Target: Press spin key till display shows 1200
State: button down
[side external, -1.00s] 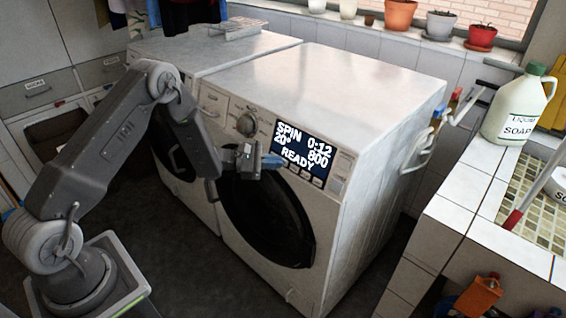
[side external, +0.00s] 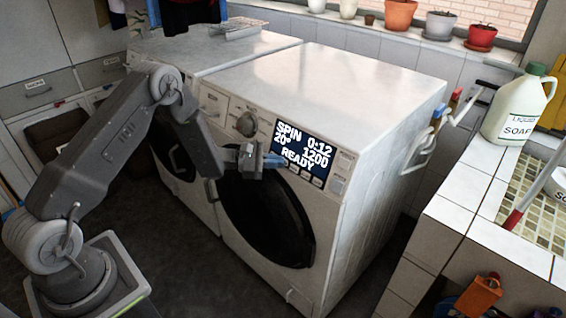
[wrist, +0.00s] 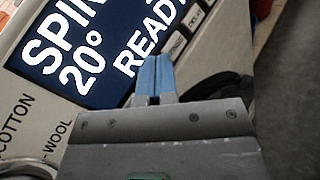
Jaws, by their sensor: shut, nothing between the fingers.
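The washing machine's display (side external: 301,150) reads SPIN, 0:12, 20°, 1200 and READY in white on dark blue. A row of small keys (side external: 305,174) lies just under it. My gripper (side external: 275,160) is shut and empty, its blue fingertips at the left end of the key row, by the display's lower left. I cannot tell whether the tips touch a key. In the wrist view the blue fingers (wrist: 152,75) are together over the lower edge of the display (wrist: 75,45), and they hide whatever key is under them.
The round program knob (side external: 246,123) is left of the display. The dark door (side external: 268,220) is below my gripper. A second machine (side external: 190,55) stands to the left. A tiled sink counter (side external: 455,215) with a soap jug (side external: 512,110) is at right, apart from the machine.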

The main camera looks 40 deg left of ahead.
jog(key=shift+s, duration=0.1)
jog(key=shift+s+r, duration=0.25)
jog(key=shift+s, duration=0.4)
jog(key=s, duration=0.1)
jog(key=s+r, duration=0.1)
jog(key=s, duration=0.2)
jog(key=shift+s+r, duration=0.3)
jog(key=shift+s, duration=0.05)
dwell(1.4)
